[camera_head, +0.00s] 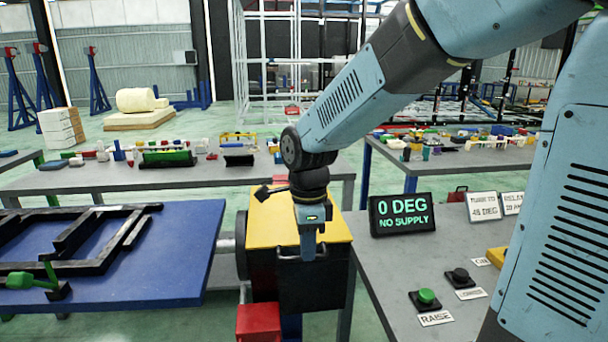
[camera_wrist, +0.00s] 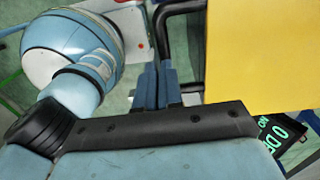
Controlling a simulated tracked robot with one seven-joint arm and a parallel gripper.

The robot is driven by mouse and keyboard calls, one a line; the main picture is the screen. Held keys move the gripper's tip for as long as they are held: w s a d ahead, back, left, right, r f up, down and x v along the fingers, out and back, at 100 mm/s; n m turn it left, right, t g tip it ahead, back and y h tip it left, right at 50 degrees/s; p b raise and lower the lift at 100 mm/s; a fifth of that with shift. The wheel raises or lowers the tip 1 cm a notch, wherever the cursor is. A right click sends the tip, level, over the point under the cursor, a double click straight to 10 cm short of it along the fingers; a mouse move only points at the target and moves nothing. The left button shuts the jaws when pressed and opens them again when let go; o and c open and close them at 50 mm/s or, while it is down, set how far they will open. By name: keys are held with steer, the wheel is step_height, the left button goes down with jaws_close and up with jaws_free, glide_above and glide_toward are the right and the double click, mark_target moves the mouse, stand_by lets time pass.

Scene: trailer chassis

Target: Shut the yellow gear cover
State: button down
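The yellow gear cover (camera_head: 262,230) shows as a flat, level-looking yellow plate on top of a black box in the head view. A black handle (camera_head: 288,259) sticks out at the box's front. My gripper (camera_head: 308,250) points down at this handle. In the wrist view the cover's yellow face (camera_wrist: 265,55) fills the upper right, and the U-shaped handle (camera_wrist: 163,35) stands off its left edge. My gripper's two blue fingers (camera_wrist: 157,80) are close together and overlap the handle's bar. Whether they grip it is hidden. My arm hides part of the cover's hinge side.
A blue tilting table (camera_head: 175,270) with a black frame (camera_head: 75,265) stands left of the box. A red block (camera_head: 258,322) sits below it. On the right bench are a display reading "0 DEG NO SUPPLY" (camera_head: 402,215), a green button (camera_head: 427,297) and a black button (camera_head: 460,276).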

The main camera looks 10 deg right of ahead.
step_height(320, 180, up, 12)
steer(key=s, duration=0.2)
steer(key=s+d+n+t, duration=0.3)
steer(key=s+d+n, duration=0.1)
steer(key=d+n, duration=0.3)
steer(key=s+d+n+t, duration=0.3)
steer(key=d+n, duration=0.5)
steer(key=n, duration=0.3)
steer(key=shift+s+d+f, duration=0.25)
steer(key=shift+s+f, duration=0.15)
steer(key=shift+s, duration=0.35)
steer(key=shift+s, duration=0.15)
